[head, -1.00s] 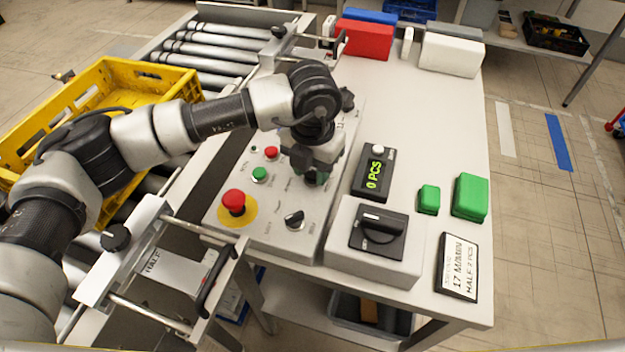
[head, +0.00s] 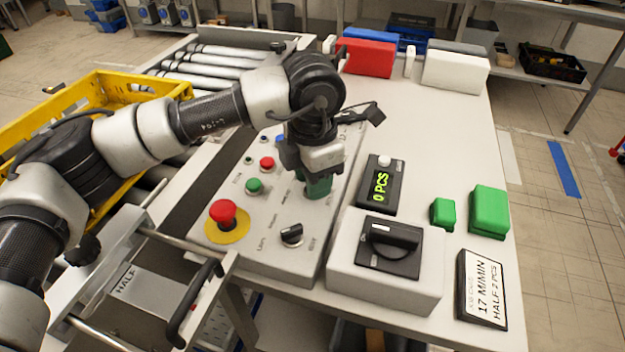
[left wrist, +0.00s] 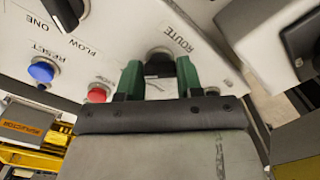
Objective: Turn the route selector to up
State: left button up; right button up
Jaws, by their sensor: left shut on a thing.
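The route selector (left wrist: 160,57) is a dark knob on the grey control panel, beside the printed word ROUTE in the left wrist view. My left gripper (left wrist: 160,78) has its green fingers on both sides of the knob and is shut on it. In the head view my left gripper (head: 318,188) reaches down onto the right part of the control panel (head: 262,255), and its fingers hide the selector. I cannot tell which way the knob points. My right gripper is not in view.
Near the gripper are a red button (head: 267,164), a green button (head: 254,186), a red emergency stop (head: 222,212) and another black selector (head: 291,235). A counter reading 0 PCS (head: 380,185) and a black rotary switch (head: 390,245) stand to the right. A yellow crate (head: 98,85) is at left.

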pick_arm(q)
jog(key=shift+r, duration=0.1)
jog(key=o, duration=0.9)
jog(key=shift+o, duration=0.2)
notch_tip(320, 180, up, 11)
